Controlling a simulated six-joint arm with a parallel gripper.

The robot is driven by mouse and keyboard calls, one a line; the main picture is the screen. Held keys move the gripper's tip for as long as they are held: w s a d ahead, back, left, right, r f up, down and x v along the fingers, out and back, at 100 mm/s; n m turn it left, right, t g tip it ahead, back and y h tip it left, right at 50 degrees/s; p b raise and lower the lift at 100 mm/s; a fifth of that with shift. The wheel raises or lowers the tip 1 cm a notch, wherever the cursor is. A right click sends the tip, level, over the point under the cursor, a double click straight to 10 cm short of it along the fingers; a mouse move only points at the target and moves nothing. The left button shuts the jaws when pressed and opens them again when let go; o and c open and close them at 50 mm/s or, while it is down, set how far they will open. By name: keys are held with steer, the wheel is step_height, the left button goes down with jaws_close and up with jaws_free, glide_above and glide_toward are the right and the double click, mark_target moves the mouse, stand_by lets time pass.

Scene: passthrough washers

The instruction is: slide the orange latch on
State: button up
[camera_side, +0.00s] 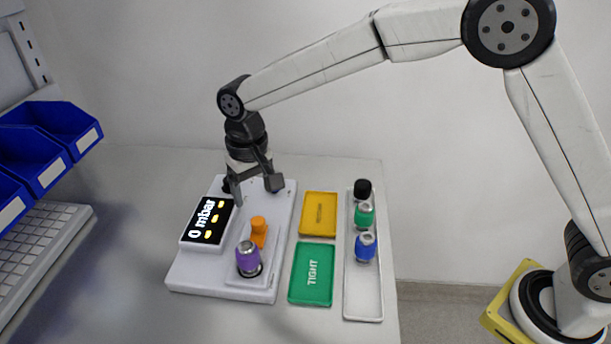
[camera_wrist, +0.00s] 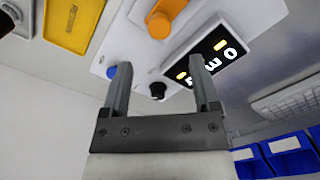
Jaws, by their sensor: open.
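The orange latch (camera_side: 258,231) is an upright orange knob on the raised plate of the white test unit (camera_side: 205,274), just behind a purple fitting with a metal top (camera_side: 248,258). In the wrist view the orange latch (camera_wrist: 159,25) shows near the top middle. My gripper (camera_side: 255,190) is open and empty. It hangs over the back part of the unit, behind the latch and apart from it. In the wrist view its two fingers (camera_wrist: 161,78) point up the picture, with a black knob (camera_wrist: 158,90) seen between them.
The unit's display (camera_side: 209,221) reads 0 mbar. To the right lie a yellow tray (camera_side: 318,214), a green tray marked TIGHT (camera_side: 312,273) and a white tray (camera_side: 363,300) with black, green and blue fittings. Blue bins (camera_side: 60,125) and a keyboard (camera_side: 40,245) stand left.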

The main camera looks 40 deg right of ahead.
mark_target(257, 220)
steer(key=shift+f, duration=3.8)
jaws_close()
